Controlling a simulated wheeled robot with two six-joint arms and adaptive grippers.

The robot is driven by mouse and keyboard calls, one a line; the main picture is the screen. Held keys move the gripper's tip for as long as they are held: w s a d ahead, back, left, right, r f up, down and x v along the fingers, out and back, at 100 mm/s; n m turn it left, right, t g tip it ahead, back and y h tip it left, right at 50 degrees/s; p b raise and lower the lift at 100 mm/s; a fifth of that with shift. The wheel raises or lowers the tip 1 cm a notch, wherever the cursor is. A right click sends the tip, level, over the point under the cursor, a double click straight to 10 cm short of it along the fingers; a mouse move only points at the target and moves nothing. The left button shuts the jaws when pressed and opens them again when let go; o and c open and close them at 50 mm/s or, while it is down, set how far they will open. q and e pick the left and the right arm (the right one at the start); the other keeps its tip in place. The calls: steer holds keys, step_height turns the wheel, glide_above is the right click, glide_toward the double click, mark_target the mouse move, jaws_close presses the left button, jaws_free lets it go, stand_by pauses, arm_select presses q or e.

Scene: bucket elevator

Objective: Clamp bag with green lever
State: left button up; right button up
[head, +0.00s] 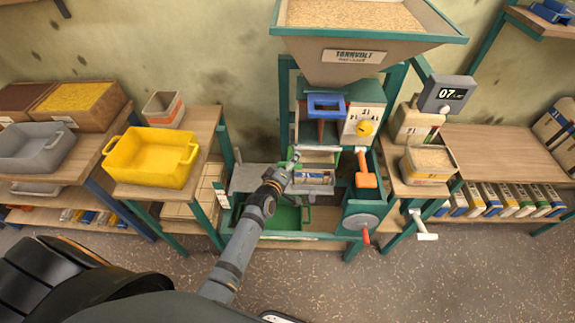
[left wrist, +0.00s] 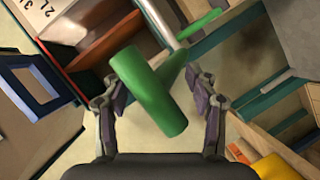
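The green lever (left wrist: 158,92) has a thick round grip and fills the middle of the left wrist view. In the head view only a small green piece of it (head: 294,155) shows beside my gripper. My left gripper (left wrist: 160,100) is open, with one finger on each side of the green grip and visible gaps between. In the head view my left gripper (head: 283,168) is at the front of the filling machine, below the blue spout (head: 326,106). I cannot make out a bag at the spout. My right gripper is not in view.
A hopper (head: 365,45) stands above the machine. An orange lever (head: 365,172) and a grey wheel (head: 361,222) are on its right side. A yellow tub (head: 152,157) sits on the left bench. A display (head: 447,95) reads 07. The floor in front is clear.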

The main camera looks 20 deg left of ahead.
arm_select(q)
steer(key=v, duration=1.1)
steer(key=shift+s+r, duration=0.2)
steer(key=shift+s, duration=0.1)
steer(key=s+a+f+m+g+b, duration=0.15)
steer(key=s+f, duration=0.25)
steer(key=f, duration=0.6)
steer(key=s+f+m+g+p, duration=0.1)
steer(key=s+f+m+g, duration=0.3)
steer(key=f, duration=0.7)
steer(key=s+a+f+m+g+b, duration=0.15)
steer(key=s+f, duration=0.35)
steer(key=f, duration=0.5)
steer(key=s+a+f+m+g, duration=0.1)
steer(key=s+a+f+g, duration=0.1)
steer(key=s+f, duration=0.3)
steer(key=s+a+f+m+g+y, duration=0.1)
steer(key=s+f, duration=0.4)
steer(key=s, duration=0.6)
steer(key=s+a+f+m+g, duration=0.2)
steer(key=s+a+f+g, duration=0.1)
steer(key=s, duration=0.6)
step_height(320, 180, down, 2)
steer(key=shift+a+f+m+g+y, duration=0.15)
steer(key=shift+a+m+g+y, duration=0.15)
steer(key=shift+g+y, duration=0.15)
